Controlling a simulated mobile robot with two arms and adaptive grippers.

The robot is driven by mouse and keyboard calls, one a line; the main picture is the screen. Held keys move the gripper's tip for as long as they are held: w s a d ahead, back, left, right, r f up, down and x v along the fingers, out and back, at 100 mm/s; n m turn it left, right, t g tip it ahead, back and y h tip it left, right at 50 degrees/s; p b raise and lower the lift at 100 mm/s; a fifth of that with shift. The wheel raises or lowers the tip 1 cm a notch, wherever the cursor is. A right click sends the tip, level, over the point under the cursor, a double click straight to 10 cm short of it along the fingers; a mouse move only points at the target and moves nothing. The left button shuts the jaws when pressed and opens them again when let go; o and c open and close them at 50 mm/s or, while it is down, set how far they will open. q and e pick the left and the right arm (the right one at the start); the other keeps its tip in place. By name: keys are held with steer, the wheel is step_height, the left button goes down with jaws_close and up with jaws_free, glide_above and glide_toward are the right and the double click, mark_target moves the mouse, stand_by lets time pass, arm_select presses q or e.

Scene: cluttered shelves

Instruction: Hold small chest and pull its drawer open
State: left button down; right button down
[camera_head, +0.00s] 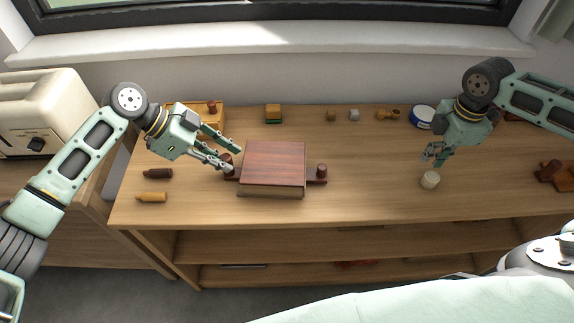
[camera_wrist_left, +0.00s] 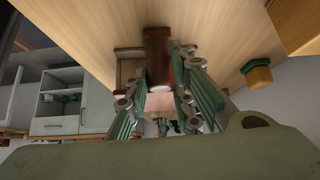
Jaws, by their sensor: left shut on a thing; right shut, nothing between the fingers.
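The small chest (camera_head: 273,165), a low box with a reddish-brown top, lies near the middle of the table. A dark round knob (camera_head: 321,171) stands at its right side, and another (camera_head: 227,160) at its left. My left gripper (camera_head: 232,158) is at the left side, its fingers shut on the left knob. A brown cylinder (camera_wrist_left: 158,52), seemingly this knob, shows between the fingers in the left wrist view. My right gripper (camera_head: 436,156) is shut and empty, well to the right of the chest. I see no clear drawer gap.
A small cream cylinder (camera_head: 430,180) stands just below my right gripper. An orange box (camera_head: 208,112) is behind my left gripper. Small blocks (camera_head: 273,114) and a blue-white tin (camera_head: 423,116) line the back. Two bottle-like items (camera_head: 152,197) lie at left. Table between chest and right gripper is clear.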

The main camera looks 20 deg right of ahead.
steer(key=shift+s+d, duration=0.65)
steer(key=shift+d, duration=1.05)
steer(key=shift+s+d, duration=0.6)
steer(key=shift+d, duration=1.1)
steer(key=shift+s+d, duration=0.65)
steer(key=shift+d, duration=1.05)
stand_by(2.9)
